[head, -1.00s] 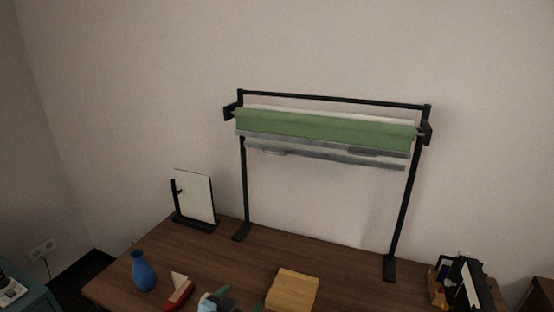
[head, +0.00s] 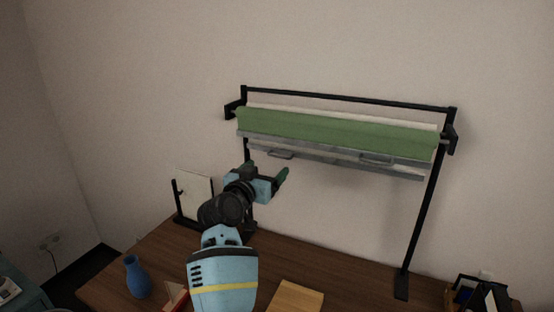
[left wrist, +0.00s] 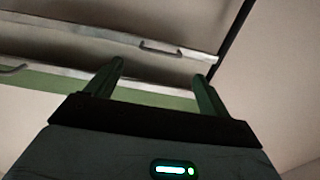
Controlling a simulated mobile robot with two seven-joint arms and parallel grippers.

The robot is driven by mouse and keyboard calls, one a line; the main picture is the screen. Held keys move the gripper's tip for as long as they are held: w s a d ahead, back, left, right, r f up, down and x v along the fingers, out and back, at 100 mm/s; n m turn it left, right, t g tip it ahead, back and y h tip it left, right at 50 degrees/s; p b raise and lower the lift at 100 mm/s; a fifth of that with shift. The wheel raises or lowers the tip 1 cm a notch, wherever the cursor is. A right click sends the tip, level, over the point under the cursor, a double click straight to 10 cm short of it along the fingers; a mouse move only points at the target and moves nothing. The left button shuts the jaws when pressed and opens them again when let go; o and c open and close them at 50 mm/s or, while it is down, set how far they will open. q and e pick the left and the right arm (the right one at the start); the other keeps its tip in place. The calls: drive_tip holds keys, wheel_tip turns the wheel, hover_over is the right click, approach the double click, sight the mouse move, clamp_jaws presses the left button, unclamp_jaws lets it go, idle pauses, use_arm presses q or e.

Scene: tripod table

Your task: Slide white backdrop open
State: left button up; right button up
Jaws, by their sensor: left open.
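A black stand (head: 420,225) carries a rolled green backdrop (head: 340,133) in front and a white backdrop (head: 300,112) showing as a pale strip behind it. Grey bottom bars with small handles hang under the rolls; one handle (head: 281,155) is on the left, another (head: 377,159) on the right. My left gripper (head: 268,174) is open and empty, below the left part of the bars and apart from them. In the left wrist view, the fingers of my left gripper (left wrist: 158,72) point toward the bars, with one handle (left wrist: 160,48) beyond them. My right gripper is not in view.
The wooden table (head: 350,285) holds a framed white panel (head: 195,195), a blue vase (head: 138,278), a wooden block (head: 296,297) and a dark organiser (head: 478,293) at the right. My left arm covers part of the table.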

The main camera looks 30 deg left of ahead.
use_arm(q)
drive_tip(key=w, duration=0.7)
drive_tip(key=shift+w+a, duration=0.2)
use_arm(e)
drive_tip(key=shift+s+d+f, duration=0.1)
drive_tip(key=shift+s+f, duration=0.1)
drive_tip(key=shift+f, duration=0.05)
